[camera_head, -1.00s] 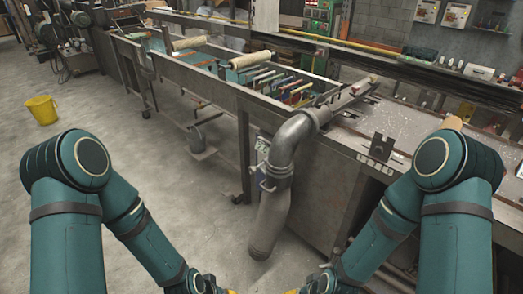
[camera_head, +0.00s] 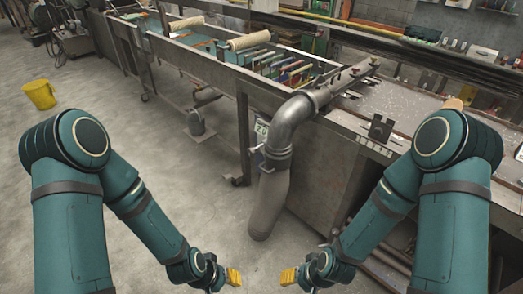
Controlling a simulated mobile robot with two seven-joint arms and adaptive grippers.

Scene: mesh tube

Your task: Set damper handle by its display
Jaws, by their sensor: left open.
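A grey duct (camera_head: 290,115) bends down from the metal bench into a hanging tube (camera_head: 268,205). A small display (camera_head: 262,128) with dark digits too small to read surely sits on the left side of the duct's bend. The pale damper handle (camera_head: 256,150) sticks out to the left just below the display. My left gripper (camera_head: 234,277), with yellow fingertips, is open and empty, low in the view and below the tube's lower end. My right gripper (camera_head: 288,276), also yellow-tipped, is to its right. Its finger gap cannot be made out. Both are apart from the handle.
The metal bench (camera_head: 318,165) stands right behind the duct. A long frame with rollers (camera_head: 249,40) runs to the back left, with a leg left of the duct. A yellow bucket (camera_head: 40,95) stands far left.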

